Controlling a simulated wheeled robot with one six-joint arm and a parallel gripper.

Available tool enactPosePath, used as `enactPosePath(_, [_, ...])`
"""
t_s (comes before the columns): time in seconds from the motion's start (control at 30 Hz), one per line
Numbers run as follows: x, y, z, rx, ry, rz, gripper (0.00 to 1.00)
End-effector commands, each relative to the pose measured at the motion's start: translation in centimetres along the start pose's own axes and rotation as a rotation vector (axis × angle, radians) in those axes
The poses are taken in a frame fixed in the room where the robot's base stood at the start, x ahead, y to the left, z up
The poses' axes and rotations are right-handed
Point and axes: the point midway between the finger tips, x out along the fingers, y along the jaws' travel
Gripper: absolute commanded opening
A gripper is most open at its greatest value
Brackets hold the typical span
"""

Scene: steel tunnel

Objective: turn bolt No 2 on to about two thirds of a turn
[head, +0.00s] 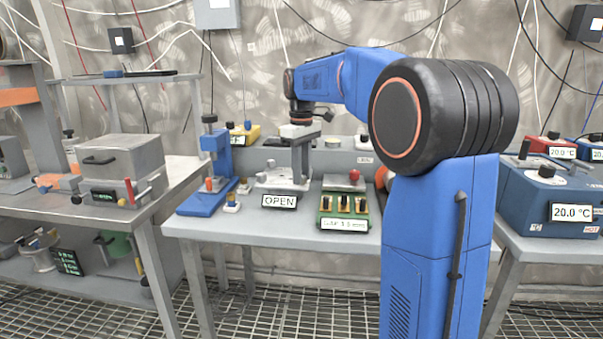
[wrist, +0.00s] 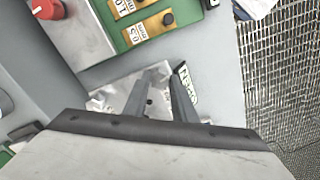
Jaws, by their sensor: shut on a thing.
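My gripper (head: 300,180) points down over a pale metal fixture (head: 266,180) on the middle table, behind the OPEN sign (head: 279,201). In the wrist view the two grey fingers of my gripper (wrist: 168,74) reach down to the fixture's pale plate (wrist: 100,101), and the sign (wrist: 187,90) shows upside down beside the right finger. My gripper is shut on what seems to be a bolt of this fixture. The bolt is hidden between the fingers, and I cannot read its number or see its angle.
A green block (head: 342,222) with brass-coloured slots stands right of the fixture; a red knob (head: 354,174) is behind it. The front table edge lies close to the sign.

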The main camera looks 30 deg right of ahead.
Motion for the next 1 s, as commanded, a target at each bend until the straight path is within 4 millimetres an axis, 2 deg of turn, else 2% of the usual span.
enactPosePath(1.0, [-0.09, 0.16, 0.02, 0.952, 0.003, 0.001, 0.02])
